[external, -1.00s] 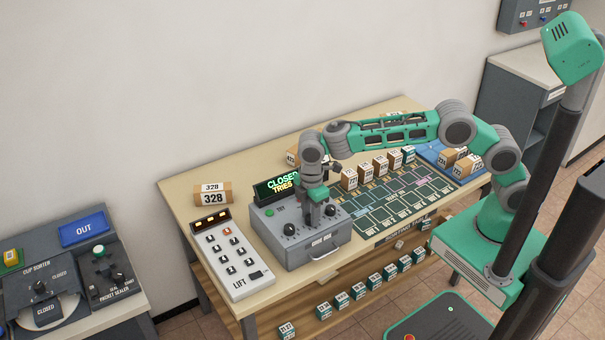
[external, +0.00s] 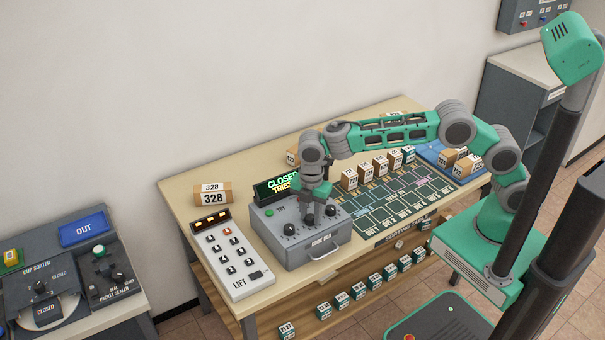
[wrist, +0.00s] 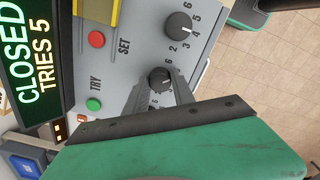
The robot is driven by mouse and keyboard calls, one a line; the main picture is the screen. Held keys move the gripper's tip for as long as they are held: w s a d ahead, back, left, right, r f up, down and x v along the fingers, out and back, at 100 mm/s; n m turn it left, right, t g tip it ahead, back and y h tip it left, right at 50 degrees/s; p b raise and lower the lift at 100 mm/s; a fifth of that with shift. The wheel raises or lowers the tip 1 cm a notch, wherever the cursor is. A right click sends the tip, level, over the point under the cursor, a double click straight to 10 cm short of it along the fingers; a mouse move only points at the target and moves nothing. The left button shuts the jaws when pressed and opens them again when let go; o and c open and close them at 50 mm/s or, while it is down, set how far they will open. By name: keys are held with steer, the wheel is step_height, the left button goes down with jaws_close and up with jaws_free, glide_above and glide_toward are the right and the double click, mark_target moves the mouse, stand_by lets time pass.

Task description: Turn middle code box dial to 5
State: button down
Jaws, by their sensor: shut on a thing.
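The grey code box (external: 292,252) stands on the table, with a row of black dials on its top. My gripper (wrist: 160,88) is shut on the middle dial (wrist: 160,76), with a finger on either side of it. The fingers cover part of its number ring, so its setting cannot be read. The right dial (wrist: 178,24) is free, with numbers around it. The left dial (external: 289,230) shows in the external view but is hidden behind my gripper in the wrist view. The display (wrist: 30,75) reads CLOSED, TRIES 5.
Beside the dials are a red SET button (wrist: 96,39) and a green TRY button (wrist: 93,104). A white lift panel (external: 230,262) stands left of the box, with a 328 parcel (external: 212,194) behind it. Several parcels (external: 366,171) line the dark sorting mat (external: 440,195) at right.

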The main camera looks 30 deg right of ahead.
mark_target(310, 217)
steer(key=shift+r, duration=0.1)
steer(key=c, duration=1.1)
jaws_free()
steer(key=shift+o, duration=0.2)
step_height(310, 217, up, 8)
steer(key=shift+f+b, duration=0.15)
steer(key=shift+b, duration=0.5)
